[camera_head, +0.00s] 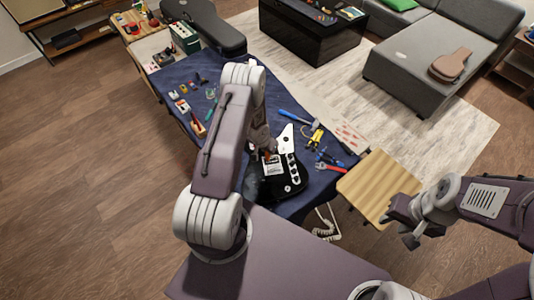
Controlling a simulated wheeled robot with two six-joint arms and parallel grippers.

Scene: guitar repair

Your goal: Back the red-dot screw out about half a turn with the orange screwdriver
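The black guitar body (259,188) lies on the dark blue cloth of the workbench, with a white plate (286,136) and a row of white knobs on it. My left gripper (267,148) is over the guitar, largely hidden by my own arm. A small orange-brown bit (269,156), perhaps the orange screwdriver, shows just under it; whether the fingers are closed on it is unclear. The red-dot screw cannot be made out. My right gripper (401,220) is out to the right, away from the guitar, its fingers apart and empty.
Pliers (317,136) and other hand tools lie right of the guitar. Small parts and tools (199,128) lie on the cloth (165,82) at the left. A wooden stool (378,187) stands near my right gripper. A dark guitar case (205,25) is behind.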

